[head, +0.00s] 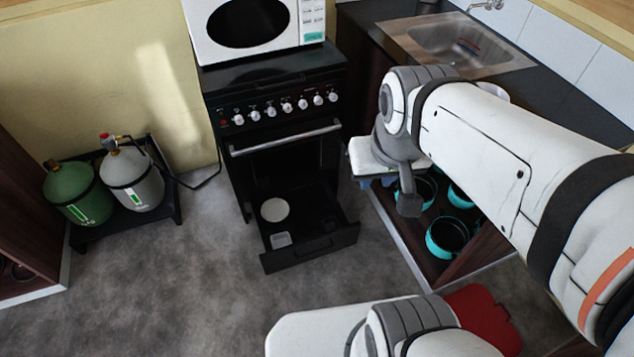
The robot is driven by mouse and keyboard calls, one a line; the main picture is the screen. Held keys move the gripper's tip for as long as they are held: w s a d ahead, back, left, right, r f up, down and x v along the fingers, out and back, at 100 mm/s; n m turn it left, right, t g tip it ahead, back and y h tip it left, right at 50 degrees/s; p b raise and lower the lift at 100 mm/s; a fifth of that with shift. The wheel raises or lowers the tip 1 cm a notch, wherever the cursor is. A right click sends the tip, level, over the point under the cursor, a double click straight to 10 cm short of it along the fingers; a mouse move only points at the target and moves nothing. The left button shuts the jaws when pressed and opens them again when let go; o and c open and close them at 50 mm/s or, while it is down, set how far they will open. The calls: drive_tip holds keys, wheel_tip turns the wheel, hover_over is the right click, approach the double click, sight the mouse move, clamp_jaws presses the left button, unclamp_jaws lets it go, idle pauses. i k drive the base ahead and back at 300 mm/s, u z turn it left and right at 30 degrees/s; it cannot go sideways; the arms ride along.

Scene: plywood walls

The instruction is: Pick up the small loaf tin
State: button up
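A small pale rectangular tin (280,239), which looks like the small loaf tin, lies in the open bottom drawer (312,255) of the black stove, near the drawer's front left. A pale round dish (274,209) lies just behind it. A dark object that I cannot make out sits at the drawer's right. My gripper (409,204) points down to the right of the drawer, above the low cabinet with teal pots, well apart from the tin. Its fingers show as one dark grey shape, so I cannot tell if it is open. I see nothing held in it.
Several teal pots (447,237) sit in the low cabinet on the right. A white microwave (255,25) stands on the stove (275,100). Green (75,192) and grey (132,178) gas cylinders stand on a low rack at left. The grey floor before the drawer is clear.

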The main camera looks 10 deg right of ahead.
sight(330, 223)
drive_tip(key=u, duration=0.3)
drive_tip(key=k, duration=0.15)
drive_tip(key=z, duration=0.6)
drive_tip(key=i, duration=1.3)
drive_tip(key=u, duration=0.35)
